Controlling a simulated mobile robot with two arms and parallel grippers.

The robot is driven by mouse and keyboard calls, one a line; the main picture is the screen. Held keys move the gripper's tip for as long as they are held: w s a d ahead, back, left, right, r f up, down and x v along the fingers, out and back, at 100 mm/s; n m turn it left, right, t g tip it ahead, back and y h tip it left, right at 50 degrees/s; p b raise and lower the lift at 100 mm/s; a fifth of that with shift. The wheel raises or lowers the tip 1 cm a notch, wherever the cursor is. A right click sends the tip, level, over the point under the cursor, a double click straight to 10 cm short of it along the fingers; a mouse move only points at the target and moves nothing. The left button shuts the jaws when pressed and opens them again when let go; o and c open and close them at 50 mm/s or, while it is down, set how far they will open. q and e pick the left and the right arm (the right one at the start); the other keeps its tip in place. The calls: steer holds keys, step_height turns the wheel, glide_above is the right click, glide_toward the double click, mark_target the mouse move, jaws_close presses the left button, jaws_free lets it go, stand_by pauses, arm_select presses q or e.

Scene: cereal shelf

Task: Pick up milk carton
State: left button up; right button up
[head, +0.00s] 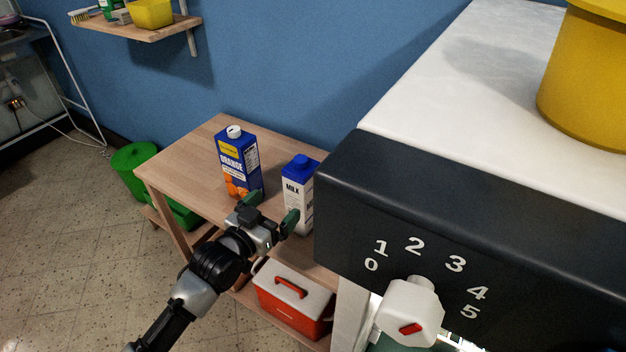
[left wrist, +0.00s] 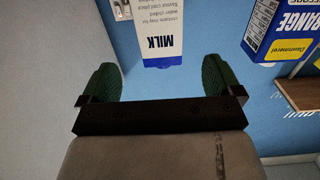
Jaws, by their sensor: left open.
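The milk carton (head: 299,190), white with a blue cap and blue top, stands upright on the small wooden table (head: 190,150), near its right side. My left gripper (head: 270,208) is open in front of the carton, on the near left side of it. In the left wrist view the milk carton (left wrist: 162,30) appears upside down beyond the gap between the two green fingers (left wrist: 160,68). The fingers are apart and nothing is held between them. The carton's lower part is partly hidden in the head view. My right gripper is not in view.
A blue orange juice carton (head: 238,160) stands left of the milk and also shows in the left wrist view (left wrist: 284,28). The black-fronted counter (head: 420,190) with a dial rises close on the right. A red and white cooler (head: 292,300) sits below. A green bin (head: 134,170) stands left.

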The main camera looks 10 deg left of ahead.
mark_target(293, 186)
arm_select(q)
steer(key=x, duration=0.2)
steer(key=r+x, duration=0.1)
steer(key=x, duration=0.2)
steer(key=shift+d, duration=0.15)
steer(key=shift+w+d+f, duration=0.1)
steer(key=shift+w+d, duration=0.05)
steer(key=shift+w, duration=0.4)
steer(key=shift+x, duration=2.3)
steer(key=shift+f, duration=0.2)
jaws_close()
steer(key=shift+w+r, duration=0.1)
steer(key=shift+r, duration=0.05)
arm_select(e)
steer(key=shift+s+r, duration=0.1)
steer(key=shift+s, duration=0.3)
